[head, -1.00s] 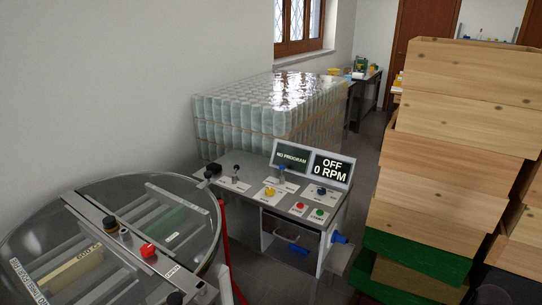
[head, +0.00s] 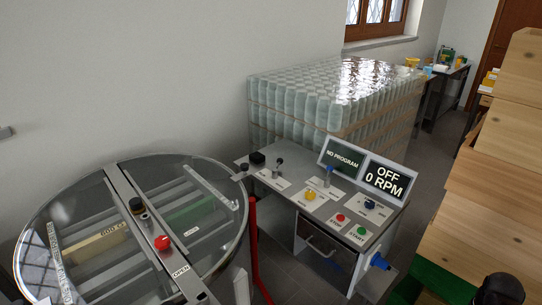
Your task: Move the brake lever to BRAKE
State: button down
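The control panel (head: 300,213) stands right of a round clear-lidded drum (head: 70,215). On its left part a short upright lever with a dark knob (head: 279,163) stands over a white label. The screens read NO PROGRAM (head: 341,160) and OFF, 0 RPM (head: 387,182).
Packed jars (head: 330,105) stand behind. Wooden boxes (head: 500,170) stack at right. Grey floor (head: 425,165) shows between jars and boxes.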

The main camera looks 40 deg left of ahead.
aim_at(279, 161)
jog(key=u, duration=0.35)
jog(key=i, duration=0.8)
jog(key=u, duration=0.45)
jog(key=i, duration=0.7)
jog(key=u, duration=0.25)
